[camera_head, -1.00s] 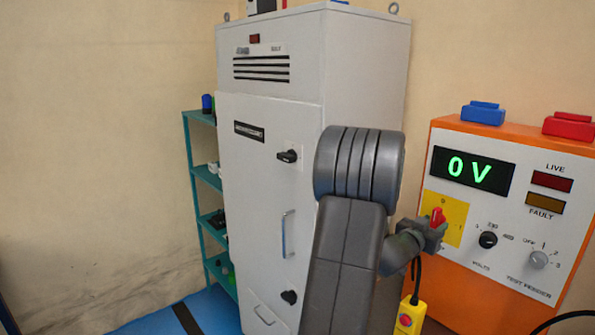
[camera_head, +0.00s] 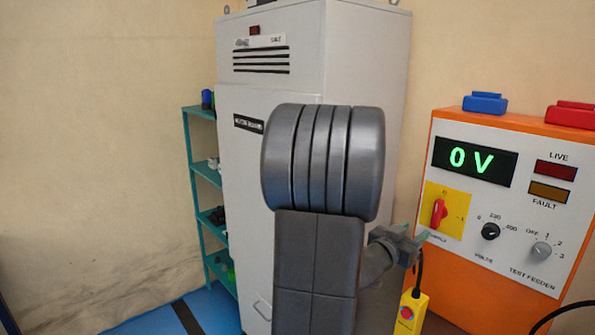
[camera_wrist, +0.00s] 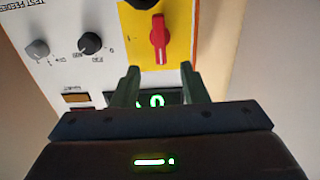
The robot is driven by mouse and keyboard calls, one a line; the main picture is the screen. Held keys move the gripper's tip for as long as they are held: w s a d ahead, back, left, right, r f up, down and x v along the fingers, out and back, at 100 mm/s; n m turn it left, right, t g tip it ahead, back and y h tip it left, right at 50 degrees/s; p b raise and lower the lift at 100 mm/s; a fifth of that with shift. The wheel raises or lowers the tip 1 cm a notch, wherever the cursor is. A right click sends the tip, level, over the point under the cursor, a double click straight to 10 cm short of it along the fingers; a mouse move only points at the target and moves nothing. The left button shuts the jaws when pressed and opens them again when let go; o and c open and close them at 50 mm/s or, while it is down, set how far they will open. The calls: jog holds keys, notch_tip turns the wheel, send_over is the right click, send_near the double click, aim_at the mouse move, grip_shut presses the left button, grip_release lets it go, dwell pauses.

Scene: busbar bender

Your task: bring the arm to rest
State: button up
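My gripper (camera_head: 412,242) is in front of the orange test feeder (camera_head: 455,285), just below and left of its red rotary switch (camera_head: 439,212). In the wrist view my gripper (camera_wrist: 161,82) is open, with a clear gap between its fingers and nothing held. The red switch (camera_wrist: 159,40) on its yellow plate lies beyond the fingertips, apart from them, and its handle stands about upright. The feeder's display (camera_head: 472,160) reads 0 V. My arm hides part of the grey cabinet behind it.
A tall grey cabinet (camera_head: 235,165) stands behind my arm. A teal shelf (camera_head: 204,175) is at its left. A yellow pendant with a red button (camera_head: 407,314) hangs below my gripper. Blue (camera_head: 485,102) and red (camera_head: 572,115) blocks sit on the feeder. Open floor and wall lie left.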

aim_at(434, 216)
jog(key=p+x, duration=0.3)
jog(key=x, duration=0.9)
jog(key=shift+d+r, duration=0.1)
jog(key=shift+r, duration=0.05)
jog(key=shift+f+m+b, duration=0.3)
jog(key=shift+m+b, duration=0.1)
jog(key=shift+s+r+m+b, duration=0.1)
jog(key=shift+m+b, duration=0.35)
jog(key=shift+m, duration=0.45)
jog(key=m+b, duration=0.1)
jog(key=m, duration=0.1)
jog(key=shift+m, duration=0.3)
jog(key=shift+r+m+b, duration=0.1)
jog(key=shift+m+b, duration=0.85)
jog(key=shift+m, duration=1.05)
